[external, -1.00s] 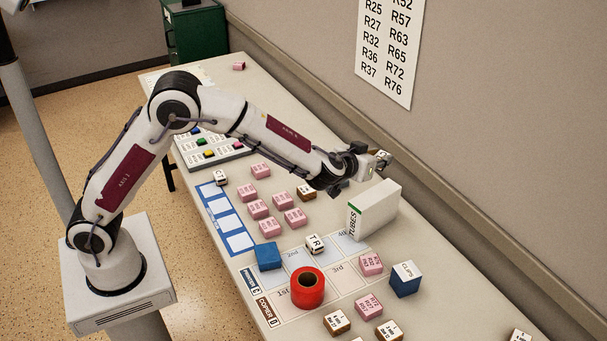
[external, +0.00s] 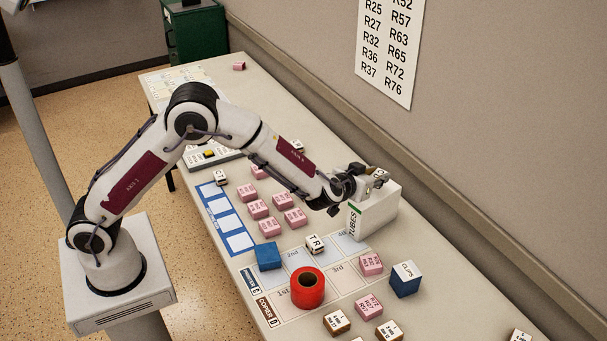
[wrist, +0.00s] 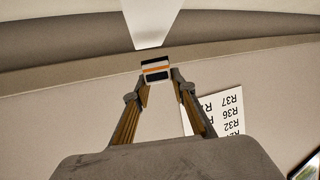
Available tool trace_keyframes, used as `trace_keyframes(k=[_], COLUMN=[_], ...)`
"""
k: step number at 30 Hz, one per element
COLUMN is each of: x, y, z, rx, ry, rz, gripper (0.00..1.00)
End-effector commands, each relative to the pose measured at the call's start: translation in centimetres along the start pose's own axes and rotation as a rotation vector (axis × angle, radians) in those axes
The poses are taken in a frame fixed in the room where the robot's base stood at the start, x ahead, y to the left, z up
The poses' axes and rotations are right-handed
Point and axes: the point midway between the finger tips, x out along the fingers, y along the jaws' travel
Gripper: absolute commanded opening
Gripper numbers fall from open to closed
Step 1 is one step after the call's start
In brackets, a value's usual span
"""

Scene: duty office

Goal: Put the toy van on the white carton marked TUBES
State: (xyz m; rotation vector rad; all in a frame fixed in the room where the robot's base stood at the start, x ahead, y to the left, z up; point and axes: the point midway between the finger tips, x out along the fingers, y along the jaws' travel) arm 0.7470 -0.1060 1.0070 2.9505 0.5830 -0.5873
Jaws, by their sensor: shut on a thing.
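The white carton marked TUBES (external: 374,215) stands upright on the table near the wall, in the external view. My gripper (external: 372,181) is at the carton's upper end. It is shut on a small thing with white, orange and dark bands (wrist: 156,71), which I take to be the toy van. The van shows between the fingertips in the wrist view, and as a small pale shape (external: 380,174) in the external view. It appears over the carton's top; I cannot tell if it touches. The gripper hides part of the carton's top.
A red roll (external: 307,288), a blue block (external: 268,256), a CLIPS box (external: 405,279) and several pink blocks (external: 283,227) stand on the table. A white lettered block (external: 315,243) is left of the carton. The wall (external: 470,110) runs close behind the carton.

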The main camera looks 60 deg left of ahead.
Motion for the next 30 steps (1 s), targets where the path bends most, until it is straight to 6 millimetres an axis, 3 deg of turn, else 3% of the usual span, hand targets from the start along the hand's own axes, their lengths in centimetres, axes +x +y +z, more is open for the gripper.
trace_keyframes(k=[10, 26, 27, 28, 30], x=[1.2, 1.4, 1.4, 1.4, 1.4], y=[0.0, 0.0, 0.0, 0.0, 0.0], z=[3.1, 3.5, 3.5, 3.5, 3.5], rx=[0.003, 0.001, 0.001, 0.001, 0.001], ry=[-0.002, 0.000, 0.000, 0.000, -0.001], rz=[0.000, 0.000, 0.000, 0.000, 0.000], gripper=[0.05, 0.05, 0.33, 0.40, 0.42])
